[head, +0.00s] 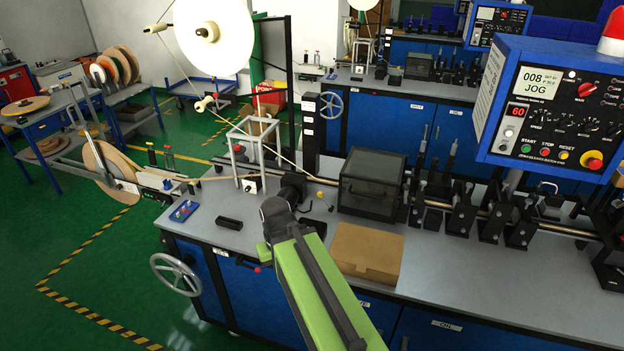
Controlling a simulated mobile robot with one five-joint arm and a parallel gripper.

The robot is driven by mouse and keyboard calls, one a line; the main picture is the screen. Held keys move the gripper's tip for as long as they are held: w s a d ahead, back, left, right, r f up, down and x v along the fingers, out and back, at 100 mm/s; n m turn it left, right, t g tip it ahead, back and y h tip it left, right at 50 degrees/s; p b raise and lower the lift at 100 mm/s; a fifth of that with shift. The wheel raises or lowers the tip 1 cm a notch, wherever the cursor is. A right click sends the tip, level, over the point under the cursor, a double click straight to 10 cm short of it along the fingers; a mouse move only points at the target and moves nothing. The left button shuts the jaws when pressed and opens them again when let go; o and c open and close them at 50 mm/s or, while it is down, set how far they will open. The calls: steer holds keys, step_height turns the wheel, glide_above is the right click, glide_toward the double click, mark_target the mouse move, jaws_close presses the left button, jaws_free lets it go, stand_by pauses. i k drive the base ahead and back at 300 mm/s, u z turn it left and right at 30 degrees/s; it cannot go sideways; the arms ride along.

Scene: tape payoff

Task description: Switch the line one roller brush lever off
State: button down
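I cannot single out the line one roller brush lever for sure. A small lever with a yellow ball knob (320,194) stands on the near bench, left of a dark clear-lidded box (371,184). A short dark rod with a red tip (257,269) shows at the bench's front edge, left of my arm; I cannot tell what it belongs to. My green arm reaches up from the bottom middle to a dark joint over the bench front. My gripper's fingers do not show; the arm hides what lies behind it.
A control panel (548,110) reading JOG hangs at upper right. A cardboard box (367,251) lies right of my arm, and a blue-and-red item (185,211) lies on the left bench end. A handwheel (175,274) sticks out at the left. Green floor (85,265) is open there.

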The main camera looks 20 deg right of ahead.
mark_target(330, 208)
steer(key=u, duration=0.35)
steer(key=i, duration=0.9)
steer(key=u, duration=0.65)
